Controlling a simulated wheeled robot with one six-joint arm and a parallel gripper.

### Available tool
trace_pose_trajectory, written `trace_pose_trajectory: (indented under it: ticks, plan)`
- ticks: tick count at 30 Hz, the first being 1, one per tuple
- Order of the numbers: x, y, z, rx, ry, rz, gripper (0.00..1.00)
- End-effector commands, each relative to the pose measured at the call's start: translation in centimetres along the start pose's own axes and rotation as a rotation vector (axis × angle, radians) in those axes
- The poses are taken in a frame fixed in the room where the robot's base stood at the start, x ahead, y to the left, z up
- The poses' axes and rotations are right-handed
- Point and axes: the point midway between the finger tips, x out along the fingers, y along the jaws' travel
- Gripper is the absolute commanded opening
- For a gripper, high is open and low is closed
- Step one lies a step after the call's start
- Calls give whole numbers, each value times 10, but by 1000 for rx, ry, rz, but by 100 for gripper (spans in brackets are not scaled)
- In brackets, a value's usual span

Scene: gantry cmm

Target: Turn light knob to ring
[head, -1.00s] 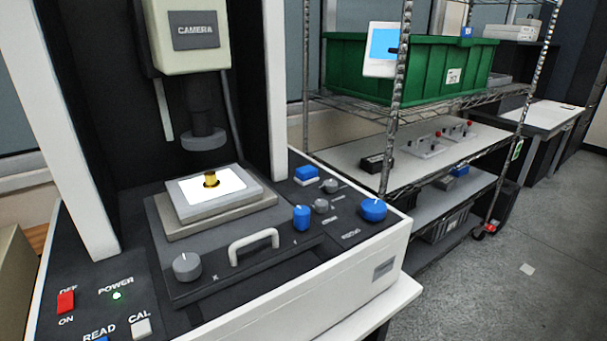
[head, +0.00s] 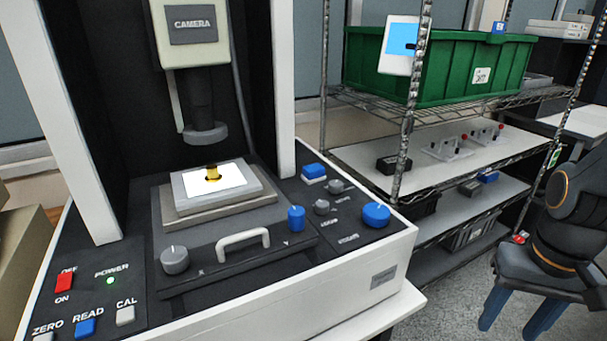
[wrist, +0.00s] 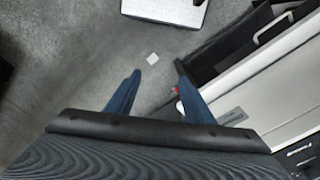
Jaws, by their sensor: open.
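The measuring machine's dark right panel (head: 282,186) carries two small grey knobs, an upper one (head: 336,187) and a lower one (head: 322,207). A larger blue knob (head: 376,214) sits in front of them, its label apparently FOCUS. The labels by the grey knobs are too small to read surely, so I cannot tell which is the light knob or its setting. My gripper (head: 508,325) is at the lower right of the head view, well right of the panel. In the wrist view my gripper (wrist: 157,70) is open and empty above the floor.
A stage with a lit white plate (head: 215,180) and a brass part (head: 212,172) sits under the camera head (head: 190,35). A front handle (head: 243,239) stands out. A wire shelf with a green bin (head: 455,65) stands behind right. The floor (head: 450,300) beside the machine is clear.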

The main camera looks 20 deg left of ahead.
Motion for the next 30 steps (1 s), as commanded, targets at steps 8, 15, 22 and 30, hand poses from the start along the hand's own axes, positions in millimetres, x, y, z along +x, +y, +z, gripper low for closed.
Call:
trace_pose_trajectory:
  ticks: [8,15,22,30]
  plan:
    - [-63,-86,-124,-329,-5,-2,48]
    - [-108,-220,-212,-689,-15,-5,48]
    - [-131,-328,-243,-937,-19,-6,48]
    - [-132,-368,-248,-1029,-20,-6,48]
